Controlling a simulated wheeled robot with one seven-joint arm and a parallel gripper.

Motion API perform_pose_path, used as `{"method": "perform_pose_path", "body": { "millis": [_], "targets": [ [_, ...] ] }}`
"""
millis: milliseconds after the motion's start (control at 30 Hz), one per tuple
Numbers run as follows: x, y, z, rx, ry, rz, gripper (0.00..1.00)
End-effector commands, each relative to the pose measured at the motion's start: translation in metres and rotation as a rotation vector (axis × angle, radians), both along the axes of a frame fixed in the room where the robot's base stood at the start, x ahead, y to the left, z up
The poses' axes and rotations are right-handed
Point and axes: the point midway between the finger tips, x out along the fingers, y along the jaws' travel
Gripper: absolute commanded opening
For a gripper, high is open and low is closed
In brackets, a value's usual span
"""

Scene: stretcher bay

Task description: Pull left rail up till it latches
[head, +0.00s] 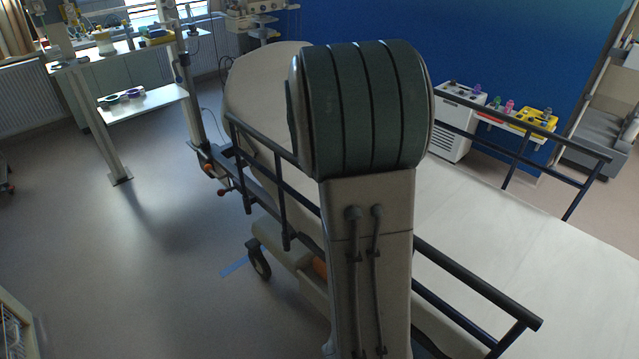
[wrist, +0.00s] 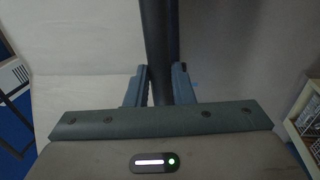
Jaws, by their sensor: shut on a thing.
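The left rail (head: 478,284), a dark blue tubular side rail, runs along the near side of the stretcher (head: 560,270). Its top bar slopes in the picture from upper left to lower right, with posts below it. My arm hides its middle in the head view. In the wrist view the rail's bar (wrist: 158,45) passes between the fingers of my gripper (wrist: 160,88), which is shut on it. The gripper is hidden behind my arm in the head view. I cannot tell whether the latch is engaged.
The far rail (head: 560,142) stands above the white mattress. A drip-stand-like pole (head: 187,85) and a white side table (head: 143,103) are at the left. A white cabinet (head: 455,120) stands by the blue wall. The floor (head: 130,260) left of the stretcher is clear.

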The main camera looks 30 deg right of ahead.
Motion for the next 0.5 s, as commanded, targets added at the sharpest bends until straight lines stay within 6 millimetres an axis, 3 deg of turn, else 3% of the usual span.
{"method": "perform_pose_path", "body": {
  "millis": [267, 300, 367, 500],
  "targets": [
    [0.0003, -0.0005, 0.0016, -0.002, -0.002, -0.002, 0.00],
    [0.0004, -0.0004, 0.0016, -0.002, -0.002, -0.002, 0.27],
    [0.0006, -0.0002, 0.0015, -0.002, -0.002, -0.001, 0.43],
    [0.0006, 0.0004, 0.0009, -0.002, -0.001, 0.000, 0.43]
  ]
}}
